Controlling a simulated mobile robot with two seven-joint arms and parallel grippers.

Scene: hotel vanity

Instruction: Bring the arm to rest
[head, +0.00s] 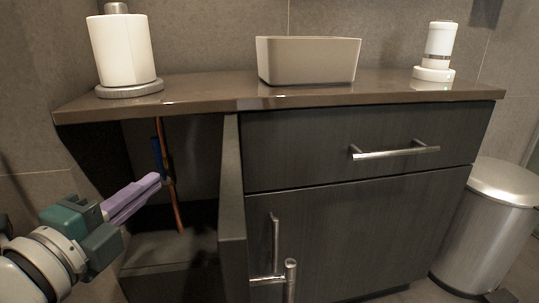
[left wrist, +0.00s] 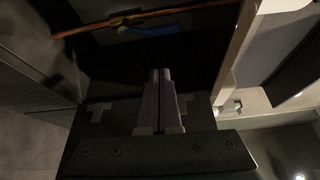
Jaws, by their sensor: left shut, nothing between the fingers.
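My left gripper (head: 158,179) has purple fingers and comes in from the left in the head view. It is at the opening under the left end of the vanity. In the left wrist view its fingers (left wrist: 160,75) lie together, shut with nothing between them. Beyond the fingertips is a copper pipe (head: 172,193) with a blue valve handle (head: 156,152). Both also show near the top of the left wrist view, the pipe (left wrist: 125,20) and the blue part (left wrist: 150,31). The fingertips look close to the pipe; I cannot tell if they touch. My right gripper is not in view.
The open cabinet door (head: 231,190) stands just right of the opening. The vanity top (head: 205,93) overhangs it and carries a paper roll on a holder (head: 122,50), a basin (head: 309,62) and a white dispenser (head: 439,45). A metal bin (head: 487,225) stands at right.

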